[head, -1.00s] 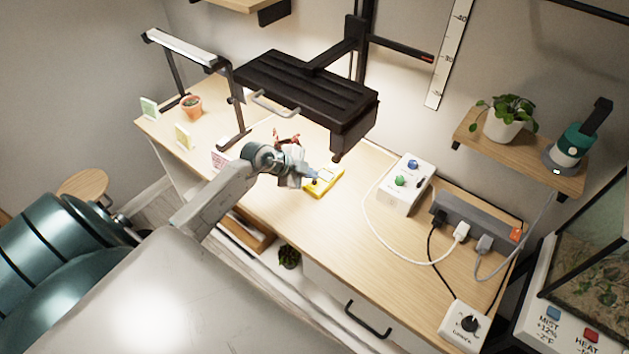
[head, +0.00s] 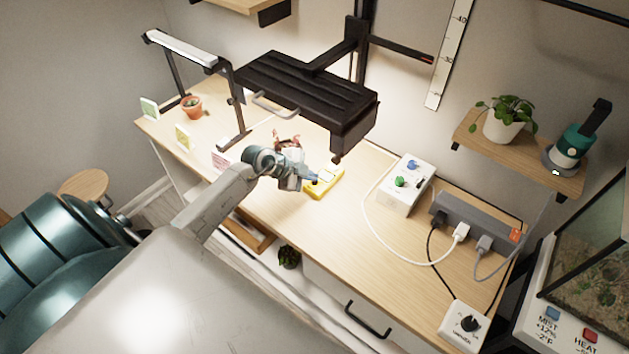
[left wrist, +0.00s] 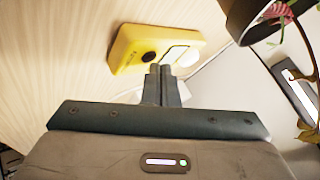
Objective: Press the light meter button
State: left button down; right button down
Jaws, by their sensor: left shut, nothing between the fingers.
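The light meter (head: 331,183) is a small yellow box lying on the wooden table beneath the black lamp panel. In the left wrist view the light meter (left wrist: 128,43) shows a round dark button (left wrist: 149,57), a pale display (left wrist: 173,54) and a white dome (left wrist: 190,58). My left gripper (head: 313,181) is at the meter's near left side in the head view. In the left wrist view its fingers (left wrist: 161,70) are shut and empty, with their tips close to the button and display. I cannot tell whether they touch the meter. My right gripper is not in view.
The black lamp panel (head: 305,92) hangs close above the meter. A plant in a dark pot (left wrist: 243,15) stands beside the meter. A white box with blue and green knobs (head: 406,185), a power strip (head: 470,219) and cables lie to the right.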

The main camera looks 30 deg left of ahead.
pick_arm(q)
jog(key=shift+f, duration=0.2)
dwell(0.6)
jog(key=shift+r+p, duration=0.65)
jog(key=shift+p, duration=0.35)
jog(key=shift+r, duration=0.1)
notch_tip(320, 180, up, 6)
jog(key=p, duration=0.7)
jog(key=shift+p, duration=0.35)
